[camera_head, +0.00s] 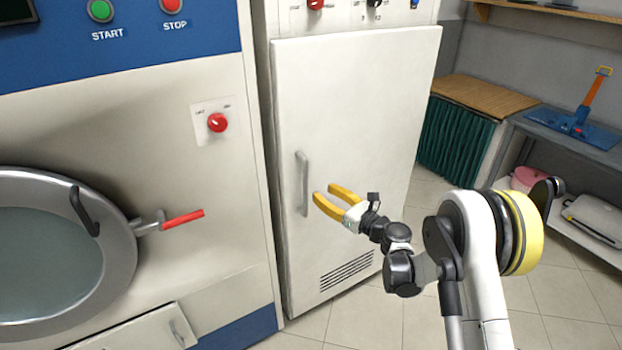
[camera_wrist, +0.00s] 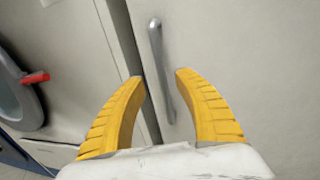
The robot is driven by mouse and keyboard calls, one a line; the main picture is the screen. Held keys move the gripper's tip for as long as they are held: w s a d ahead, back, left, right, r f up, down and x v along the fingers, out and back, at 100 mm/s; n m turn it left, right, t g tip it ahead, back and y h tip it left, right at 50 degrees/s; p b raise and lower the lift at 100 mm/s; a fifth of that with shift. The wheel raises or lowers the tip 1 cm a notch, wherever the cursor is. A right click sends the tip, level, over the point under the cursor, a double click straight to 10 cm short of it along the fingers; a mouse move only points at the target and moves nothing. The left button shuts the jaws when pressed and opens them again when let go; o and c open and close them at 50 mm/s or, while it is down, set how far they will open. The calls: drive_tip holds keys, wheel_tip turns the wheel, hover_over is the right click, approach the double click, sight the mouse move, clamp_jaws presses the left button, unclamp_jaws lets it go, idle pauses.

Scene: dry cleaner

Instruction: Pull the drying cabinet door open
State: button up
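The drying cabinet door (camera_head: 345,120) is a tall white panel, and it looks shut in the head view. Its grey vertical bar handle (camera_head: 302,184) is near the door's left edge. My gripper (camera_head: 322,197) has yellow fingers, spread open, just to the right of the handle's lower part in the head view. In the wrist view the handle (camera_wrist: 160,65) runs between and beyond the open fingertips (camera_wrist: 158,75), closer to the right one. The fingers are not closed on it. I cannot tell whether either finger touches it.
A washing machine with a round glass door (camera_head: 45,245) and red-handled latch (camera_head: 182,218) stands left of the cabinet. A grey shelf unit (camera_head: 560,140) and a green-curtained cabinet (camera_head: 455,140) stand at the right. Tiled floor (camera_head: 370,320) is open in front.

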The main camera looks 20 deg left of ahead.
sight(307, 182)
drive_tip(key=b+x, duration=0.1)
drive_tip(key=x, duration=0.8)
clamp_jaws()
